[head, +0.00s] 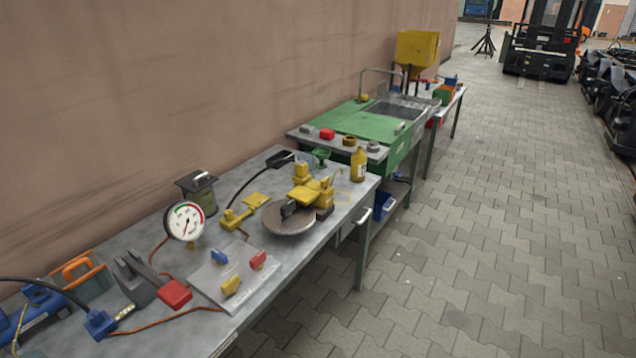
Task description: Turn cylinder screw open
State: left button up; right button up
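Neither of my grippers shows in the head view. A blue cylinder-like body (38,305) lies at the lower left of the near workbench, partly cut off by the frame edge, with a black hose over it. A blue block (99,323) is beside it, with an orange line running from it. A light plate (208,279) carries small blue (219,256), red (258,260) and yellow (231,285) knobs or handles. I cannot tell which part is the cylinder screw, nor whether it is open.
The grey workbench (340,212) runs along a wall. It holds a round gauge (185,221), a dark green pot (199,196), a yellow device (315,192) above a round disc (288,222), and a yellow bottle (358,165). A green sink bench (362,122) stands beyond. Paved floor (500,240) to the right is clear.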

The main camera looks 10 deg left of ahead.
aim_at(29, 289)
jog(key=u, duration=2.15)
